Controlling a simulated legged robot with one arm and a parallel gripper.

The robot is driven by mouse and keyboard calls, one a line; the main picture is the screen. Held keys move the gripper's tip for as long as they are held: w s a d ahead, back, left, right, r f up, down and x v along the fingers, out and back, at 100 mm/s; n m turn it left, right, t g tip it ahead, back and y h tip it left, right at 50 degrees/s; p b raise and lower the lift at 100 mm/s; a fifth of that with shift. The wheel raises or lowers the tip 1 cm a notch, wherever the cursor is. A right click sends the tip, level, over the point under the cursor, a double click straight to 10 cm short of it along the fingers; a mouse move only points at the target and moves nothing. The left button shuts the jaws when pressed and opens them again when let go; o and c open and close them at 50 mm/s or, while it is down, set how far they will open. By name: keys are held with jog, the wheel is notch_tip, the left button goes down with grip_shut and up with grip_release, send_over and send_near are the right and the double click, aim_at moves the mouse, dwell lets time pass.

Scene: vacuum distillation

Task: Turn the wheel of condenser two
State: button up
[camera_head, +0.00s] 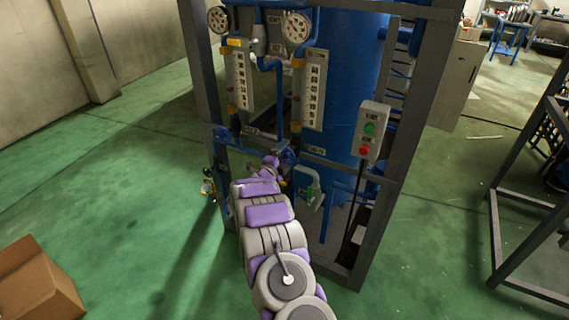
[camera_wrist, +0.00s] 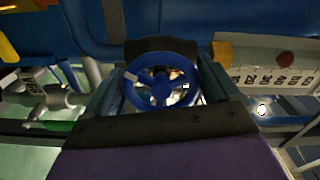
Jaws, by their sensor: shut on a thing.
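A blue hand wheel (camera_wrist: 162,98) with spokes fills the middle of the wrist view, and dark parts of my gripper (camera_wrist: 160,92) lie around it. In the head view the wheel (camera_head: 288,157) is small, on the blue pipework low on the frame of the rig. My gripper (camera_head: 274,165) is at the wheel, at the end of my outstretched arm, and is shut on it. The fingertips are partly hidden by the wheel and the gripper body. I cannot read which condenser the wheel belongs to.
A control box (camera_head: 370,130) with green and red buttons hangs right of the wheel. Two gauges (camera_head: 296,27) and labelled panels (camera_head: 314,90) are above it. A large blue tank (camera_head: 345,80) stands behind. A cardboard box (camera_head: 37,281) is at lower left.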

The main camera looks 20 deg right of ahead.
jog(key=m+b, duration=0.2)
jog(key=m, duration=0.1)
jog(key=shift+f, duration=0.25)
jog(key=shift+s+r+m+b, duration=0.1)
jog(key=shift+m+b, duration=0.35)
jog(key=shift+m, duration=0.75)
jog(key=o, duration=0.7)
jog(key=shift+o, duration=0.4)
jog(key=shift+r, duration=0.1)
jog(key=shift+a, duration=0.2)
jog(key=p+v, duration=0.3)
jog(key=v, duration=1.4)
